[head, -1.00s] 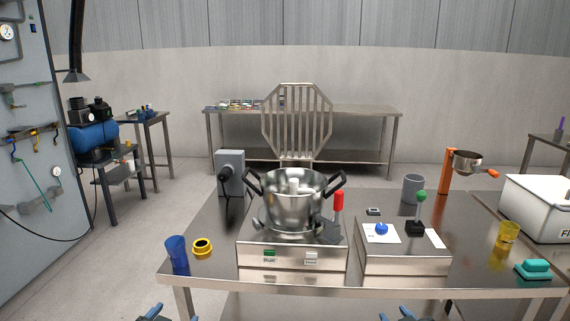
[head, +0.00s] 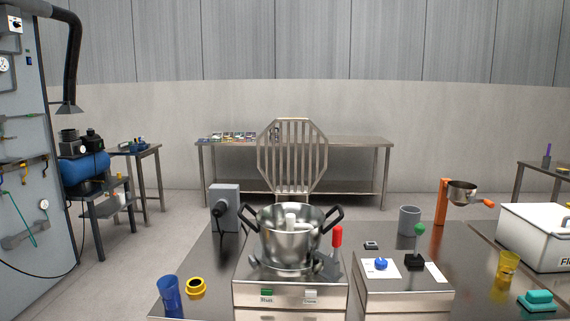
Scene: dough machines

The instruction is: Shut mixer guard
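The mixer guard (head: 292,150) is a barred metal grille that stands upright, raised behind the mixer bowl (head: 289,238). The bowl is a steel pot with two black handles and a mixing tool inside, and its top is uncovered. A red-handled lever (head: 337,238) stands at the right of the bowl. Neither of my grippers shows in the head view now.
A grey motor box (head: 225,205) stands left of the bowl. A control box (head: 400,285) with a blue knob and a green-topped stick is to the right. A white bin (head: 540,235) is far right.

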